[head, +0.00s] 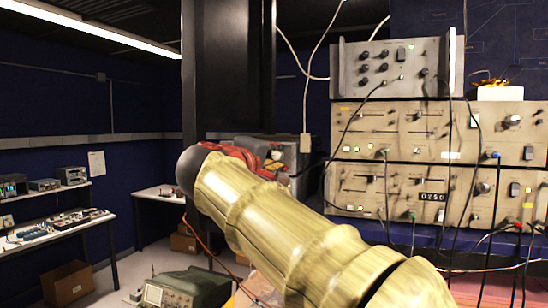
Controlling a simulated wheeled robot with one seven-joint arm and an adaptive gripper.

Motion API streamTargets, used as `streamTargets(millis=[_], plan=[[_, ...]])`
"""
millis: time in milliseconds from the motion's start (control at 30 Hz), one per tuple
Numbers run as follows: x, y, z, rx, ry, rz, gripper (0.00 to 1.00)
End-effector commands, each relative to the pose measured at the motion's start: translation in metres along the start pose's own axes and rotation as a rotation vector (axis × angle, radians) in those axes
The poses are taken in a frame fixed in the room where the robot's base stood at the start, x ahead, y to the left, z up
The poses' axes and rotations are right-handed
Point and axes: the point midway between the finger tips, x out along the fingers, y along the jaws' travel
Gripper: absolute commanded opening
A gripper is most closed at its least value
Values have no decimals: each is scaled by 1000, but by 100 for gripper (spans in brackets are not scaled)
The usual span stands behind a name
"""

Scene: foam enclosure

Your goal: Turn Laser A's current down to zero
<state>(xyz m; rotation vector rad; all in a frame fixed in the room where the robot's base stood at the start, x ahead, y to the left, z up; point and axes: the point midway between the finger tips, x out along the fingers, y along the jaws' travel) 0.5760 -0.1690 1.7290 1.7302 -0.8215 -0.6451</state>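A rack of beige electronic units stands at the right. The upper beige unit (400,147) and lower beige unit (365,204) carry knobs, sliders, lit buttons and plugged cables. A small dark display (433,197) on the lower unit seems to read 0250. A round knob (482,188) sits to its right, and another knob (511,121) is on the upper unit. I cannot read any label that marks Laser A or its current control. My gold arm crosses the lower middle, in front of the rack's lower left. My gripper does not show.
A grey unit (440,52) with dark knobs sits on top of the rack. Loose cables hang across the panels. Benches with instruments (72,175) stand at the left. A cardboard box (68,283) and a green-covered device (170,293) are low down. Some floor between is clear.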

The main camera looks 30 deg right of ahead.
Motion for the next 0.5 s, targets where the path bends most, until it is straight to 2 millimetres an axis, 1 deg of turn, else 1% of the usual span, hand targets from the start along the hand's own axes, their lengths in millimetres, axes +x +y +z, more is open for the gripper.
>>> streamTargets(millis=[33, 200, 500], plan=[[0, 0, 0, 0, 0, 0, 28], [0, 1, 0, 1, 0, 1, 37], [-1, 1, 0, 2, 0, 1, 37]])
